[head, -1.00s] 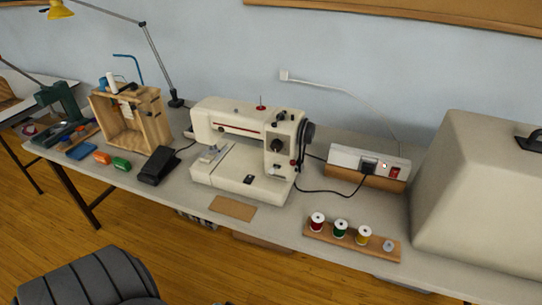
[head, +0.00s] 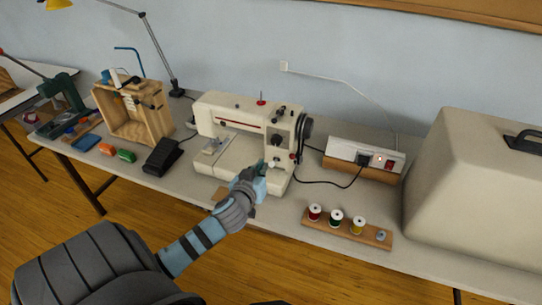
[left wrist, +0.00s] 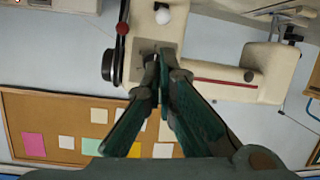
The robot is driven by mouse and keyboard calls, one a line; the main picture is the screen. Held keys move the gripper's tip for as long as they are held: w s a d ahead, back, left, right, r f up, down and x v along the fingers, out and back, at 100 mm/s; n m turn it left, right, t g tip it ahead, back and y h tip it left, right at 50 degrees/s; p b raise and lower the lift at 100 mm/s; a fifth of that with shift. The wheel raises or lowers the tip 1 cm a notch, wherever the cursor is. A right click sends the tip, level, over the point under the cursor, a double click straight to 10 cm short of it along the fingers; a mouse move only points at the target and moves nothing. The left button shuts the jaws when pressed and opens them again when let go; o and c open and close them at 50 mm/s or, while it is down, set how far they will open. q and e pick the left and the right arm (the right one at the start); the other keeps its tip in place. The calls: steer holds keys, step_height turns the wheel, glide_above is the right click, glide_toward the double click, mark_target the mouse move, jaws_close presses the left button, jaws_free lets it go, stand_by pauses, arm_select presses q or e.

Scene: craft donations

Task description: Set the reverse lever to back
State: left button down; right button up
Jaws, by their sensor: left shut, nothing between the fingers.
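The cream sewing machine (head: 222,117) stands upright on the table. A white ball knob (head: 271,163) sits low on the front of its right-hand pillar and looks like the end of the reverse lever; it also shows at the top of the left wrist view (left wrist: 163,16). A red knob (left wrist: 122,29) is beside it. My left gripper (head: 262,167) is in front of the pillar, close to the white knob. In the left wrist view its green fingers (left wrist: 160,54) are shut and empty, with tips apart from the knob in the picture. Contact cannot be told. My right gripper is out of view.
A power strip (head: 345,150) with a cable lies right of the machine, behind a thread rack (head: 380,239). A large cream cover (head: 450,200) fills the right end. A black pedal (head: 162,156) and wooden crate (head: 170,118) stand left. A chair (head: 80,270) is in front.

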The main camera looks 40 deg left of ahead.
mark_target(271, 163)
arm_select(q)
steer(key=b+x, duration=0.1)
steer(key=x, duration=0.8)
steer(key=shift+w+f, duration=0.15)
steer(key=shift+w, duration=0.05)
